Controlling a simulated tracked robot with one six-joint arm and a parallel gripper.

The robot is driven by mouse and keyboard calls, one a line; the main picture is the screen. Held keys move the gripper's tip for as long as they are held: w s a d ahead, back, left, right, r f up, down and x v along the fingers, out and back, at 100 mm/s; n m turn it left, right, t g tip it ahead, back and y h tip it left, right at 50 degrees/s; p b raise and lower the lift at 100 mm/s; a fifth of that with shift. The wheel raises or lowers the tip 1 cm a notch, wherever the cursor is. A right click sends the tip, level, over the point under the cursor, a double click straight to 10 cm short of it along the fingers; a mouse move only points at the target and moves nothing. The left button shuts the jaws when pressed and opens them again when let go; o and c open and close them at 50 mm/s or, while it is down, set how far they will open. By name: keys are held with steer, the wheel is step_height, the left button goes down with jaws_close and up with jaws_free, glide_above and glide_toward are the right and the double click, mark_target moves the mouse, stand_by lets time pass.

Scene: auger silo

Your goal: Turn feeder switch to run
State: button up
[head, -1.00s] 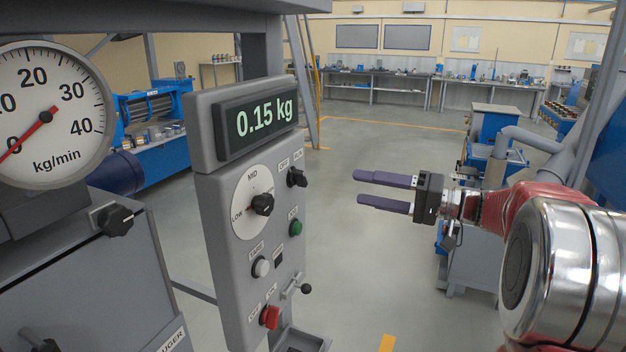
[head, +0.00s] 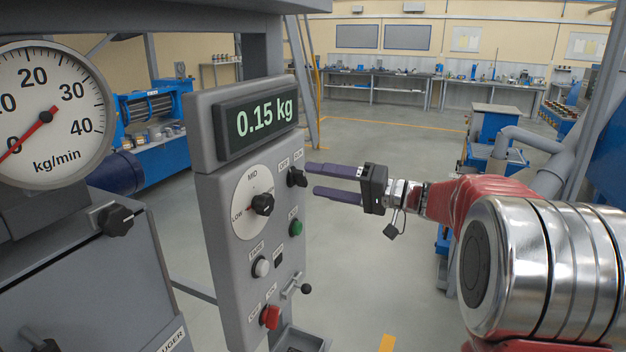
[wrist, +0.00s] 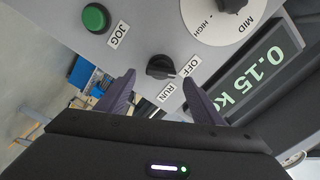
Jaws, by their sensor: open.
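The feeder switch (head: 297,178) is a small black knob on the right side of the grey control panel, below the display, with OFF and RUN labels by it. In the wrist view the knob (wrist: 160,67) lies between and just beyond my fingertips, the labels beside it. I cannot tell for sure which label it points to. My gripper (head: 312,180) is open and empty, its two purple fingers pointing left at the knob. In the wrist view the fingers (wrist: 159,77) stand either side of the knob, with no clear contact.
The grey panel (head: 213,235) also carries a LOW-MID-HIGH dial (head: 262,204), a green JOG button (head: 296,228), a white button (head: 261,267), a red knob (head: 270,317) and a small lever (head: 296,289). The display (head: 262,118) reads 0.15 kg. Open floor lies right of the panel.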

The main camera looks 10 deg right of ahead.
mark_target(299, 178)
steer(key=shift+x, duration=1.45)
